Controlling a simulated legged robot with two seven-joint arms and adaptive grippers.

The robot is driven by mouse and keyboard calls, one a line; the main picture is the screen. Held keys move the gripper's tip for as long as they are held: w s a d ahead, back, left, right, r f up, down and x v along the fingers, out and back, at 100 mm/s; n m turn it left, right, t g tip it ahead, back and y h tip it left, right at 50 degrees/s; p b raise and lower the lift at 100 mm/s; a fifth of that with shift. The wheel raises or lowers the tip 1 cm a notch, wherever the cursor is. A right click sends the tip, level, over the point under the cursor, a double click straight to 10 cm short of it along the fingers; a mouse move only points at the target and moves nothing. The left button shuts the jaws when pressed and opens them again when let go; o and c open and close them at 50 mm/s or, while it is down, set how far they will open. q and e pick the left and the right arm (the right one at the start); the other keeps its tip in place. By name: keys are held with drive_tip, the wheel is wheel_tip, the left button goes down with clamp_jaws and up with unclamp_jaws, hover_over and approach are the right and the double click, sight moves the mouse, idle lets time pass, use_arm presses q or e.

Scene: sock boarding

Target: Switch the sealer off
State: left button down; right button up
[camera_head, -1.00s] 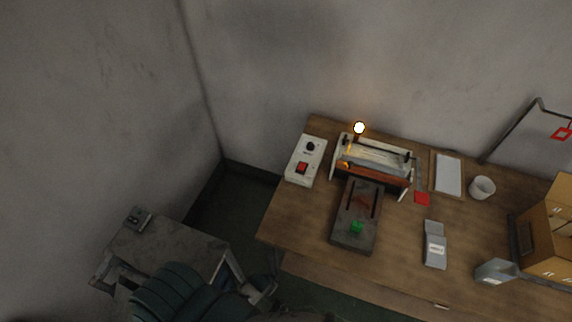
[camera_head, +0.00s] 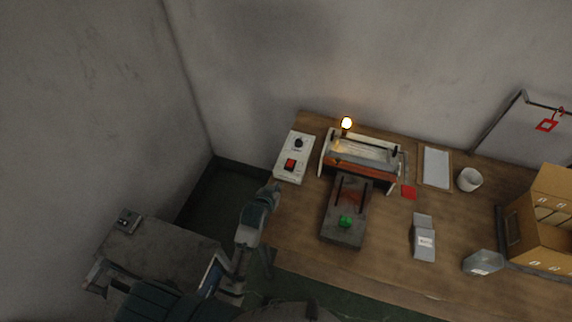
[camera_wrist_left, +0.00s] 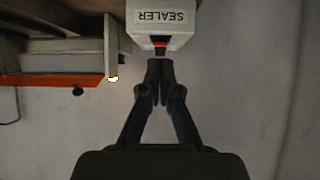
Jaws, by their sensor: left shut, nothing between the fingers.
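The sealer's white control box (camera_head: 294,158) lies on the left end of the table, with a red rocker switch (camera_head: 290,165) and a black knob (camera_head: 298,143). The sealer (camera_head: 361,157) stands to its right, with a lit lamp (camera_head: 346,123) behind it. My left gripper (camera_head: 271,190) is just off the table's left edge, short of the box. In the left wrist view my left gripper (camera_wrist_left: 159,62) is shut and empty, its tips pointing at the box (camera_wrist_left: 162,22) marked SEALER and close to the red switch (camera_wrist_left: 160,42). I cannot tell whether they touch.
A grey packet (camera_head: 424,238), a white cup (camera_head: 469,179) and a cardboard box (camera_head: 540,228) are to the right. A grey side table (camera_head: 160,250) stands at the lower left.

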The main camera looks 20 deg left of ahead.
use_arm(q)
drive_tip(key=w+r+t, duration=0.1)
drive_tip(key=w+r, duration=0.3)
drive_tip(key=shift+w+r+t, duration=0.4)
hover_over(288, 170)
drive_tip(key=f, duration=0.2)
drive_tip(key=w+f, duration=0.1)
drive_tip(key=f, duration=0.1)
drive_tip(key=shift+f, duration=0.15)
drive_tip(key=f, duration=0.2)
drive_tip(key=shift+s+f, duration=0.2)
drive_tip(key=shift+f, duration=0.1)
drive_tip(key=shift+s+f, duration=0.2)
drive_tip(key=shift+f, duration=0.5)
drive_tip(key=shift+f, duration=0.1)
